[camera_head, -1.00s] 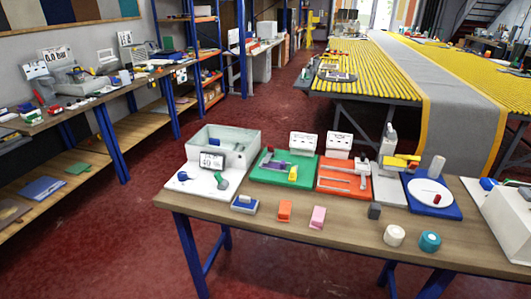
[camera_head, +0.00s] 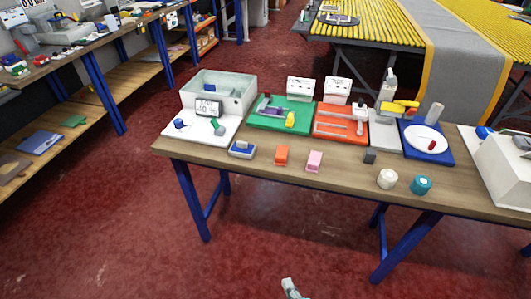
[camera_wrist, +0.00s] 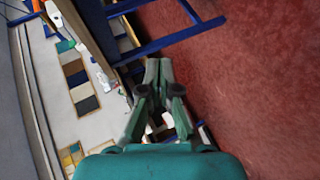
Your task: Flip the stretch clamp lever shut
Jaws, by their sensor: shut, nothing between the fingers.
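I cannot tell for sure which fixture on the wooden table (camera_head: 270,163) is the stretch clamp. A green board (camera_head: 262,126) bears a purple part and an upright yellow piece (camera_head: 290,120). An orange-red board (camera_head: 327,128) to its right bears a white fixture with a post (camera_head: 360,112). Beside it a grey stand (camera_head: 384,137) carries a yellow lever-like piece (camera_head: 400,107). My gripper (camera_wrist: 158,62) is shut and empty in the wrist view, away from the fixtures, with floor and a blue frame beyond it. The tip of my arm shows low in the head view, off the table's front.
A white bin (camera_head: 236,92) and a display (camera_head: 208,108) stand at the table's left. A blue board with a white disc (camera_head: 427,138) is to the right. The red floor (camera_head: 130,220) in front is clear.

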